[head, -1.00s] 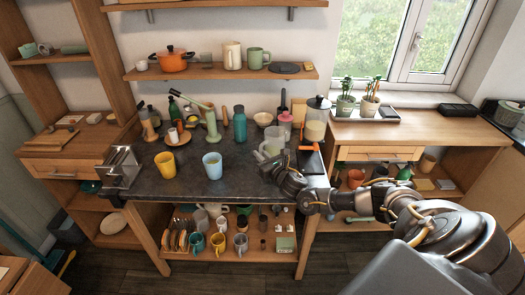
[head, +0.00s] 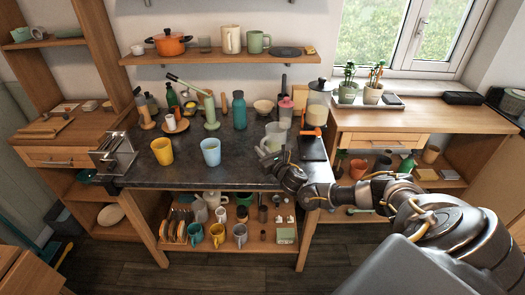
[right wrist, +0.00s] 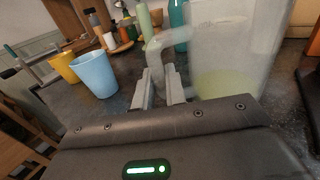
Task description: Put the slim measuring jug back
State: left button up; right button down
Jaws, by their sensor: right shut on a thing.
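A clear, frosted measuring jug (head: 274,136) is at the right part of the dark worktop, left of the black board. In the right wrist view the jug (right wrist: 235,50) fills the upper right, upright, with a pale green tint low in its body. Its handle is on the left, between the fingers of my right gripper (right wrist: 160,88). In the head view my right gripper (head: 268,160) is shut on the handle, at the front of the jug. I cannot tell whether the jug's base touches the worktop. My left gripper is not in view.
A blue cup (head: 210,152) and a yellow mug (head: 162,151) stand left of the jug. A teal bottle (head: 239,110), a pink-lidded jar (head: 285,112) and a tall glass jar (head: 318,103) stand behind. A wall shelf (head: 220,57) holds an orange pot and mugs.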

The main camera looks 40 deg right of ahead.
jog(key=shift+f+b, duration=0.35)
jog(key=shift+f, duration=0.3)
jog(key=shift+f+b, duration=0.4)
jog(key=shift+f, duration=0.2)
jog(key=c, duration=1.4)
grip_release()
jog(key=shift+o, duration=0.2)
jog(key=shift+s, duration=0.1)
jog(key=s, duration=0.7)
jog(key=s+b, duration=0.1)
jog(key=s, duration=0.2)
jog(key=shift+s+a, duration=0.3)
jog(key=shift+s, duration=0.05)
